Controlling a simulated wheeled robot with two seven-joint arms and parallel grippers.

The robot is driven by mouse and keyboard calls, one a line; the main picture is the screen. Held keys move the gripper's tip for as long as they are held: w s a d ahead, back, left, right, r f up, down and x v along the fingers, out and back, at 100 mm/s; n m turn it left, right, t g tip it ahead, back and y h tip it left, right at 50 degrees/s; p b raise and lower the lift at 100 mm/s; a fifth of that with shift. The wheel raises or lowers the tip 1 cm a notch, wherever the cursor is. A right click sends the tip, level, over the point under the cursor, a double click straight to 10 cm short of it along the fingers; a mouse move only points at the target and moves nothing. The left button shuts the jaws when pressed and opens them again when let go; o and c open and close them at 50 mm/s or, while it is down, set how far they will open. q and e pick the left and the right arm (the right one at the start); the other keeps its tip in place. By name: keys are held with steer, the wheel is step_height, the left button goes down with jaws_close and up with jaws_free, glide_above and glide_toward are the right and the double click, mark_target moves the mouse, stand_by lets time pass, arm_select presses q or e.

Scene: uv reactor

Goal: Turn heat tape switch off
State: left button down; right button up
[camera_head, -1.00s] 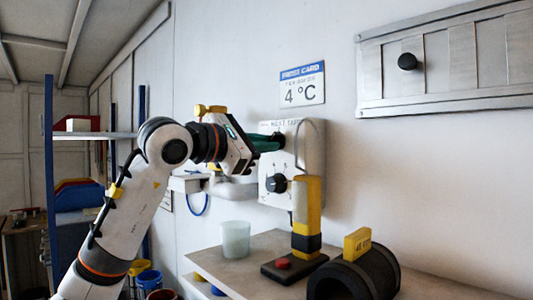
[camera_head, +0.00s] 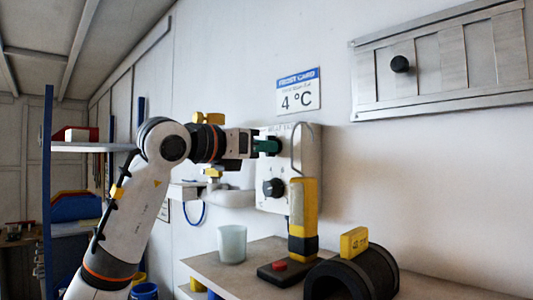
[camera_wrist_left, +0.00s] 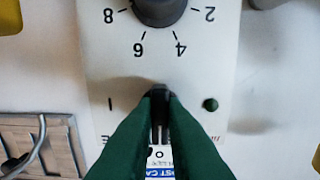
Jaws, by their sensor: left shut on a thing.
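The heat tape switch box (camera_head: 308,152) is a white panel on the wall in the head view. Its black round knob (camera_head: 274,187) sits on the lower front, and shows in the left wrist view (camera_wrist_left: 160,8) with numbers around it. My left gripper (camera_head: 268,147) is at the upper part of the box. In the left wrist view my green fingers (camera_wrist_left: 160,98) are shut on the small dark switch lever (camera_wrist_left: 159,118), between the I and O marks. The lever is mostly hidden by the fingers. A small green round lamp (camera_wrist_left: 210,104) is beside it. My right gripper is out of view.
A yellow and black post (camera_head: 303,210) on a black base with a red button stands before the box. The shelf (camera_head: 235,273) also holds a translucent cup (camera_head: 232,243) and a black cylinder (camera_head: 355,275) with a yellow tag. A frost sign (camera_head: 298,92) hangs above.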

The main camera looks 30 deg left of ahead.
arm_select(q)
steer(key=shift+s+a+r, duration=0.15)
steer(key=shift+a+r, duration=0.05)
steer(key=shift+r, duration=0.15)
steer(key=c, duration=1.5)
jaws_free()
steer(key=shift+a+f, duration=0.1)
steer(key=shift+f, duration=0.1)
steer(key=b+v, duration=0.4)
steer(key=v, duration=0.8)
steer(key=shift+a, duration=0.15)
